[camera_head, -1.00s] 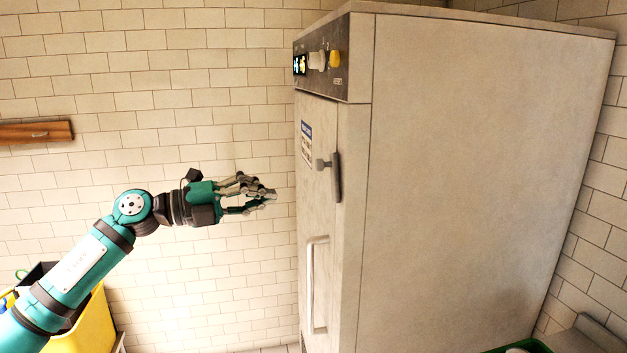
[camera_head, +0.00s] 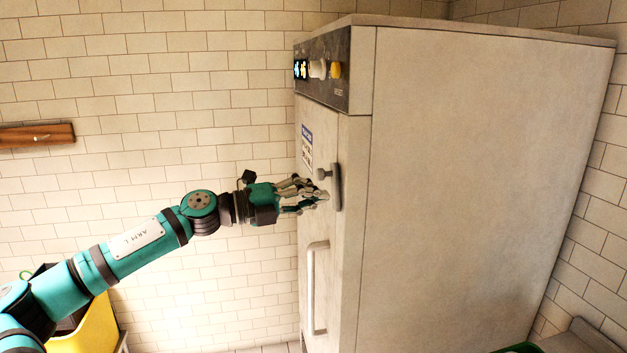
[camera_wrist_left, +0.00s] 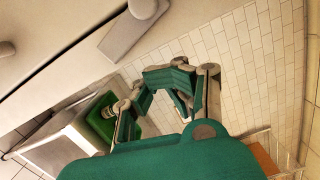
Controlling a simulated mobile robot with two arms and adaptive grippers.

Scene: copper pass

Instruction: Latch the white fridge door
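The white fridge (camera_head: 480,180) stands at right in the head view, its door (camera_head: 318,225) on its left face. The door looks flush with the body; any small gap is too fine to tell. The latch (camera_head: 337,188) is a grey upright bar with a round knob, above the long door handle (camera_head: 311,288). It also shows at the top of the left wrist view (camera_wrist_left: 125,38). My left gripper (camera_head: 320,195) is just left of the latch, its fingertips close to the bar; contact cannot be told. Its fingers look spread and empty in the wrist view (camera_wrist_left: 165,90). My right gripper is out of view.
A control panel (camera_head: 322,72) with a yellow knob is above the door. A yellow bin (camera_head: 88,330) stands low at left, and a wooden rail (camera_head: 38,135) hangs on the tiled wall. A green crate edge (camera_head: 520,348) shows at bottom right.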

